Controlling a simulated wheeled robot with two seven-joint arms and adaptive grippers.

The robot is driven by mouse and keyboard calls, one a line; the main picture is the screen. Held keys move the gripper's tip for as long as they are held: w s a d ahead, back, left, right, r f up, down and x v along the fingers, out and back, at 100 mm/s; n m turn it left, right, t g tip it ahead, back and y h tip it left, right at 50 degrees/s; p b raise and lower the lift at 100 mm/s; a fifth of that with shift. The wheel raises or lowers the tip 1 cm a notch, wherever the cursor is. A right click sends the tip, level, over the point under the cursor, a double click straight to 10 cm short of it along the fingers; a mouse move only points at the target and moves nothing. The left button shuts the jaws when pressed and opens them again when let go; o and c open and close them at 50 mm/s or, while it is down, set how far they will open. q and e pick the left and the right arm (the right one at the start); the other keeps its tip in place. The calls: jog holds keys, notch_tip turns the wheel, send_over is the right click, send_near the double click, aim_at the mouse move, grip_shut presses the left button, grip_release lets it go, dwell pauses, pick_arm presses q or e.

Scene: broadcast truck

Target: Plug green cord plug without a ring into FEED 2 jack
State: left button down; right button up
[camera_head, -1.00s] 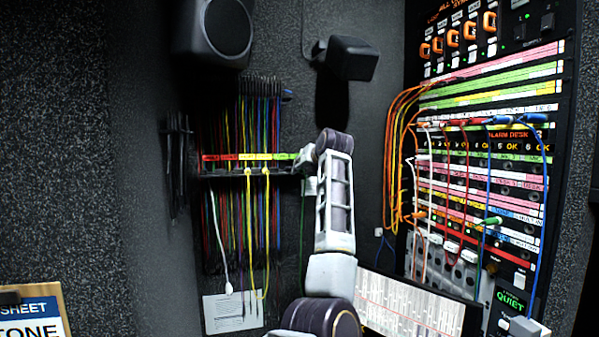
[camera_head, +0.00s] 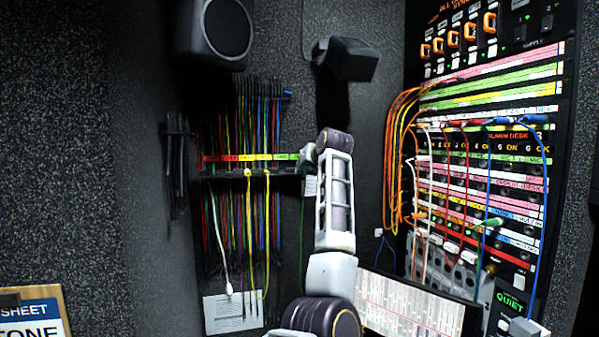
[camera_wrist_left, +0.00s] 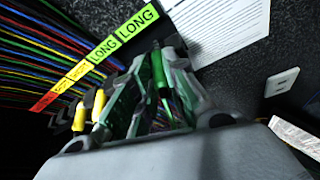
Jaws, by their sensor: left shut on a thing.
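My left gripper (camera_wrist_left: 160,90) is shut on a green plug (camera_wrist_left: 158,68), which stands between its fingers in the left wrist view. In the head view the gripper (camera_head: 308,157) is at the right end of the cord rack (camera_head: 222,172), by the green label, and its fingers are partly hidden. A green cord (camera_head: 302,235) hangs below it. Whether the held plug has a ring cannot be told. Another green plug (camera_head: 490,222) is at the jack panel (camera_head: 480,185) on the right. The FEED 2 lettering is too small to read. My right gripper is not in view.
Yellow plugs (camera_wrist_left: 99,105) hang beside the gripper at the rack. Orange cords (camera_head: 395,150) loop at the panel's left edge, and red, white and blue cords cross its front. A sloping white sheet (camera_head: 405,308) lies below the panel. Speakers (camera_head: 215,30) hang above.

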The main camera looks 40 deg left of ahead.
pick_arm(q)
jog(key=shift+r+p, duration=0.8)
jog(key=shift+r, duration=0.25)
jog(key=shift+s+d, duration=0.1)
jog(key=shift+d, duration=0.05)
jog(key=shift+s+d+b, duration=0.85)
jog(key=shift+s+d, duration=0.05)
jog(key=shift+d, duration=0.1)
jog(key=shift+f, duration=0.15)
dwell(0.6)
